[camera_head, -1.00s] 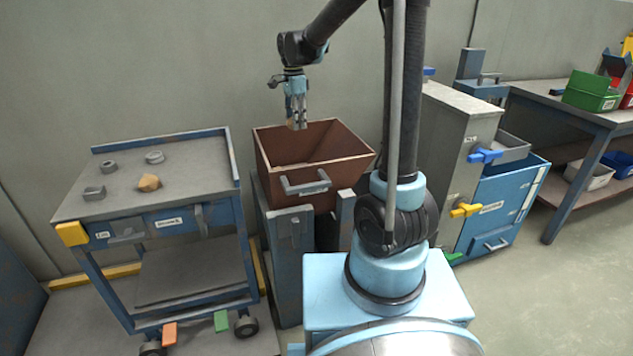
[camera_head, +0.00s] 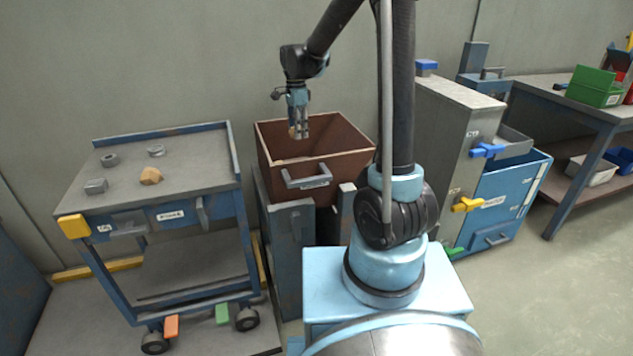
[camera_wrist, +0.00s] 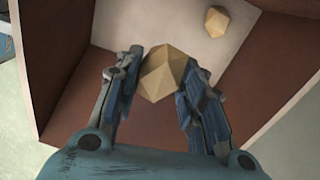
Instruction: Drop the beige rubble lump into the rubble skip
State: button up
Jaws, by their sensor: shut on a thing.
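My gripper (camera_head: 299,132) points down over the open rubble skip (camera_head: 330,168), a brown box with a grey front handle. In the wrist view my gripper (camera_wrist: 155,85) is shut on a beige rubble lump (camera_wrist: 165,72), with a finger on each side. The held lump shows only as a small patch in the head view (camera_head: 292,132). Below it in the wrist view are the skip's red-brown walls (camera_wrist: 70,100) and pale floor. A second beige lump (camera_wrist: 216,21) lies on that floor, apart from the held one.
A grey-topped cart (camera_head: 200,170) stands left of the skip. A tan lump (camera_head: 150,176) and several grey pieces (camera_head: 96,186) lie on it. The skip sits on a dark blue stand (camera_head: 290,235). A grey cabinet (camera_head: 455,130) and a workbench (camera_head: 560,105) stand to the right.

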jog(key=o, duration=1.2)
jog(key=shift+r, duration=0.15)
jog(key=r, duration=1.1)
jog(key=shift+w+a+r, duration=0.15)
jog(key=shift+w+r, duration=0.15)
jog(key=shift+w, duration=0.1)
jog(key=s+d+f+n+t, duration=0.15)
jog(key=s+d+n, duration=0.45)
jog(key=s+d, duration=0.95)
jog(key=s+d+f+n, duration=0.2)
jog(key=s+f, duration=0.2)
jog(key=s, duration=0.1)
jog(key=s+d+f+n+t, duration=0.1)
jog(key=s+f+n, duration=0.2)
jog(key=s, duration=0.3)
jog(key=s+d+f+n, duration=0.2)
jog(key=s+f, duration=0.4)
jog(key=shift+s+d+n+t, duration=0.2)
jog(key=shift+d+n+t, duration=0.05)
jog(key=shift+d+n, duration=0.05)
